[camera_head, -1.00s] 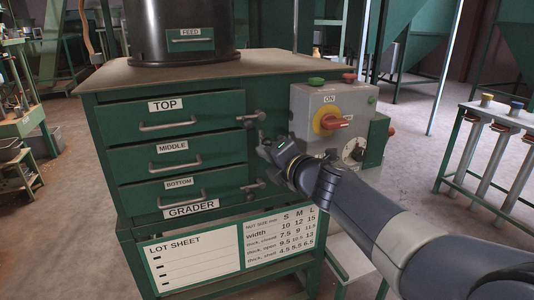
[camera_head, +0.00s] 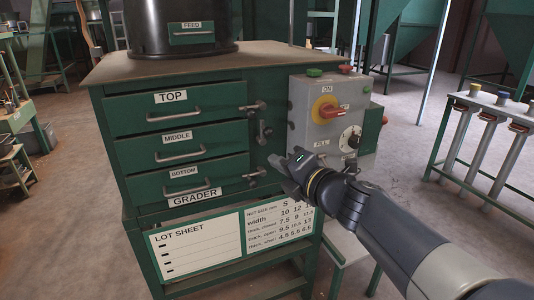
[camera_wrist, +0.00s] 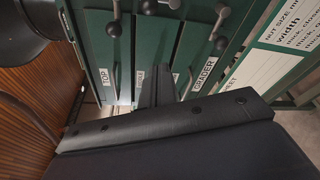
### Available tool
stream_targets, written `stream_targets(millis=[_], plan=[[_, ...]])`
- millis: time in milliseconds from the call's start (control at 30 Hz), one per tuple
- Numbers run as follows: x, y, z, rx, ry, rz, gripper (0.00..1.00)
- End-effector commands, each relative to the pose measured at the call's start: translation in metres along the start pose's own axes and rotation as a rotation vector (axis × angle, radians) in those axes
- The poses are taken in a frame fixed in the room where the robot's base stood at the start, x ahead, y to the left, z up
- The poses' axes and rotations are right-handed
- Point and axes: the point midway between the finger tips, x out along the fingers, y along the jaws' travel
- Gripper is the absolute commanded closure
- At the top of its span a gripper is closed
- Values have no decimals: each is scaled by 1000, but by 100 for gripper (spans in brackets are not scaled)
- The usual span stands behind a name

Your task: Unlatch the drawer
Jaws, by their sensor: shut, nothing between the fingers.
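The green cabinet has a top drawer (camera_head: 200,110), a middle drawer (camera_head: 215,142) and a bottom drawer (camera_head: 215,170), all closed. The top latch (camera_head: 253,106) and bottom latch (camera_head: 255,174) lie roughly level, reaching left towards their drawers' edges. The middle latch (camera_head: 264,131) stands upright, clear of the drawer front. In the wrist view I see the top latch (camera_wrist: 115,27), the middle latch (camera_wrist: 160,4) and the bottom latch (camera_wrist: 219,30). My gripper (camera_head: 275,162) is shut and empty, right of the bottom latch and below the middle one. Its fingers (camera_wrist: 158,88) show in the wrist view.
A grey control box (camera_head: 305,105) with a red switch juts out right of the latches, above my gripper. A black feed drum (camera_head: 180,25) stands on the cabinet. A lot sheet (camera_head: 200,250) is below the drawers. A tube rack (camera_head: 485,130) stands at the right.

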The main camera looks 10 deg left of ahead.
Motion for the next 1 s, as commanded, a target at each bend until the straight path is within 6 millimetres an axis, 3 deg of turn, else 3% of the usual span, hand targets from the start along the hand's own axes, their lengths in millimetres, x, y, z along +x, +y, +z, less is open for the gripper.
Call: stream_targets(millis=[200, 633, 833, 1000], plan=[[-23, 0, 0, 0, -1, -1, 100], [-25, -1, 0, 0, 1, 0, 100], [-9, -2, -1, -1, 3, 1, 100], [20, -2, -2, -1, 4, 1, 100]])
